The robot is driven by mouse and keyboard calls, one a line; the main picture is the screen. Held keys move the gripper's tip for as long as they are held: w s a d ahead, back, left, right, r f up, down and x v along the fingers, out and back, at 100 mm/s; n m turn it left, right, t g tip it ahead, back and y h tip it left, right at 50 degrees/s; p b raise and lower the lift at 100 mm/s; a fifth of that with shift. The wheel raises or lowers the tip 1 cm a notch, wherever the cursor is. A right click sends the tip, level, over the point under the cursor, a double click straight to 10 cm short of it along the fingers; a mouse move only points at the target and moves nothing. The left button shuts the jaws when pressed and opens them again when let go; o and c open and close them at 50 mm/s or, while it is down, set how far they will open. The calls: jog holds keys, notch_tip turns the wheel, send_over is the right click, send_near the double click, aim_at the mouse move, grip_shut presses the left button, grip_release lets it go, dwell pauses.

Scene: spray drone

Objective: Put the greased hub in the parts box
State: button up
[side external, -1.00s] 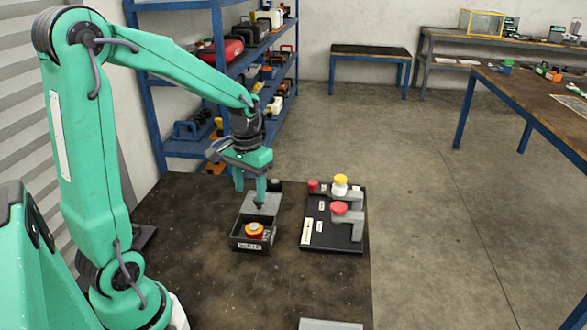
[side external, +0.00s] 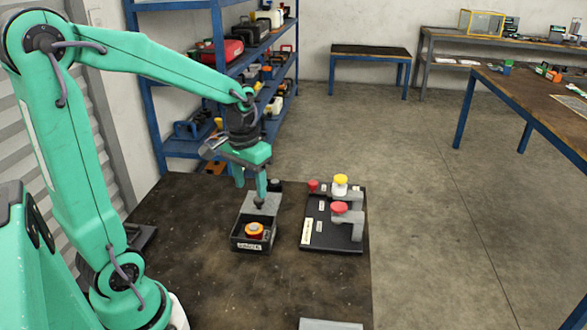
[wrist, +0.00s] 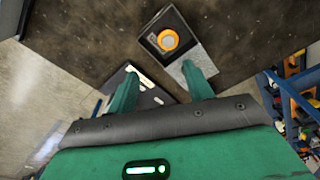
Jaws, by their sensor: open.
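An orange and yellow round hub (side external: 254,229) sits inside a small dark open box (side external: 235,241) with a white label on its front. In the wrist view the orange hub (wrist: 168,39) lies in the box (wrist: 152,20) near the top. I cannot tell whether it has grease on it. My gripper (side external: 250,196) is open and empty, pointing down behind the hub, above or near a grey plate (side external: 268,201) at the box's back edge. In the wrist view my gripper (wrist: 160,88) has its two fingers spread apart, clear of the hub.
A black tray (side external: 330,241) to the right of the box carries a yellow-topped part (side external: 340,181) and a red-topped part (side external: 339,208) on grey brackets. A red piece (side external: 313,186) stands at its back left. The front of the dark table (side external: 255,290) is mostly clear.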

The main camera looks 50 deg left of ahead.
jog(key=s+d+r+m+t, duration=0.3)
jog(key=s+d+r+t, duration=0.1)
jog(key=s+d+r, duration=0.3)
jog(key=shift+s+d+r+t, duration=0.2)
jog(key=shift+s+d+t, duration=0.2)
jog(key=shift+s+d, duration=0.7)
